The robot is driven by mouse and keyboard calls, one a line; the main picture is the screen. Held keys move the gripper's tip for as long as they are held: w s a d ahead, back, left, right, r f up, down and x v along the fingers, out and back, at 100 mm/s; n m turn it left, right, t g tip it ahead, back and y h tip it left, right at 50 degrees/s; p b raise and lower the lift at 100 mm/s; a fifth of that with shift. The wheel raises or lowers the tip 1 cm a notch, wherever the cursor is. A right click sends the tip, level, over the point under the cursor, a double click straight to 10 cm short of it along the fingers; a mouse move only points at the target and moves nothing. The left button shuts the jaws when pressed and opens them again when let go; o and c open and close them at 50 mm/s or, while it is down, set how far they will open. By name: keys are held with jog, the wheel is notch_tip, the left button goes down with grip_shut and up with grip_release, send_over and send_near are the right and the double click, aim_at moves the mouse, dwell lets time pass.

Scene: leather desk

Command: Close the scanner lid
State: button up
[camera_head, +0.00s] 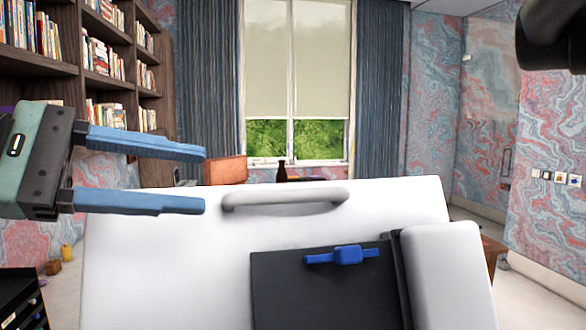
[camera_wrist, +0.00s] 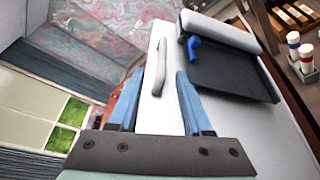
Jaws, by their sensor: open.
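The scanner lid (camera_head: 160,250) is a large white panel that appears raised; the scanner base is hidden. A light grey bar handle (camera_head: 285,197) runs along its upper edge, and also shows in the wrist view (camera_wrist: 161,68). A black feeder tray (camera_head: 300,295) with a blue slider (camera_head: 346,255) and a white rounded cover (camera_head: 445,272) sit on its lower right. My gripper (camera_head: 205,180) is open and empty, with blue fingers pointing right, left of the handle in the head view. In the wrist view, the gripper (camera_wrist: 158,82) has the handle ahead, roughly between the finger lines; contact is not clear.
A dark shelf unit (camera_head: 18,297) stands at lower left. A bookcase (camera_head: 105,70) is at the far left, and a window (camera_head: 295,90) is behind the lid. The air above the lid looks clear.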

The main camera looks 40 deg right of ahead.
aim_at(284, 192)
jog(key=p+x, duration=0.5)
jog(key=x, duration=0.6)
jog(key=shift+d+f+p, duration=0.25)
jog(key=shift+d+p, duration=0.05)
jog(key=shift+d, duration=0.05)
jog(key=shift+s+d+f, duration=0.1)
jog(key=shift+d+f, duration=0.2)
jog(key=shift+d, duration=0.2)
grip_shut()
dwell(0.5)
